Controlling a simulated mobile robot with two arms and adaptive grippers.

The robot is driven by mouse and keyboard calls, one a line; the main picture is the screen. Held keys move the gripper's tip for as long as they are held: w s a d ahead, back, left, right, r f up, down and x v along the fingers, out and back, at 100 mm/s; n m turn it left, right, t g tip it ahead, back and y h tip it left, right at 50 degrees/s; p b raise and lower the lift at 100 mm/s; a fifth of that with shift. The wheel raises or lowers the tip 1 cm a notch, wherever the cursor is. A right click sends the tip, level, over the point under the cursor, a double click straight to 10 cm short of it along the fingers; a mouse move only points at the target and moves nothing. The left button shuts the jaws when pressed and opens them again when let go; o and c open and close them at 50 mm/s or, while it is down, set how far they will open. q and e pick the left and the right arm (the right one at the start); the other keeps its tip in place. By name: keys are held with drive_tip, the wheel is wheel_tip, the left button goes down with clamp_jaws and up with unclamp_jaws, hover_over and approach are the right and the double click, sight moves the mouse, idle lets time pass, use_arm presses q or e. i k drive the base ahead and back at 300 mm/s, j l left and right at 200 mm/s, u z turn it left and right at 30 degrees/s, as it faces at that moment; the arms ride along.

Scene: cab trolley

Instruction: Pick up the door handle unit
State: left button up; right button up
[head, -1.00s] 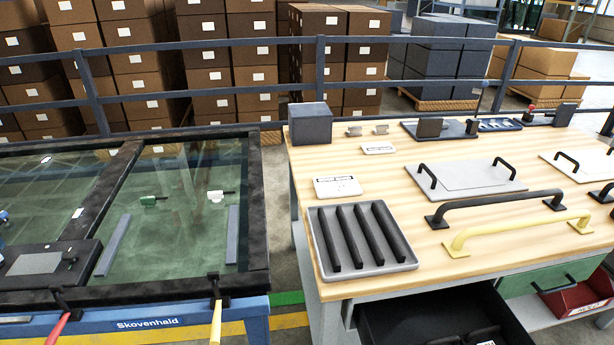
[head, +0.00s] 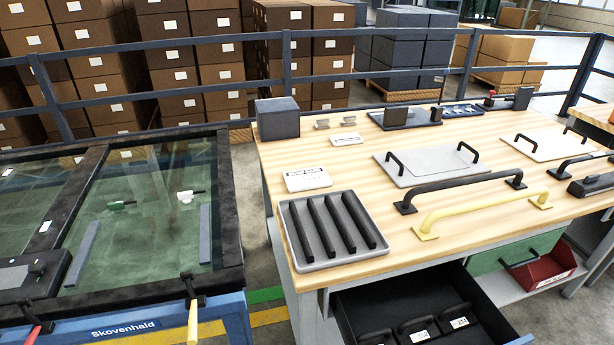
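No single part is clearly the door handle unit. In the open black drawer (head: 365,300) under the bench, several dark handle-shaped parts (head: 418,328) with white labels are partly cut off by the lower edge. On the bench lie a long black bar handle (head: 462,187) and a long yellow bar handle (head: 480,210). A grey plate with two black handles (head: 432,166) lies behind them. Neither gripper is in view.
The wooden bench (head: 350,180) carries a grey tray with black bars (head: 334,230), a dark box (head: 277,118) and label cards (head: 307,179). A black-framed glass panel (head: 230,225) lies on a blue trolley (head: 120,332). A narrow floor gap separates trolley and bench. A railing (head: 200,90) runs behind.

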sight(459, 317)
drive_tip(key=z, duration=1)
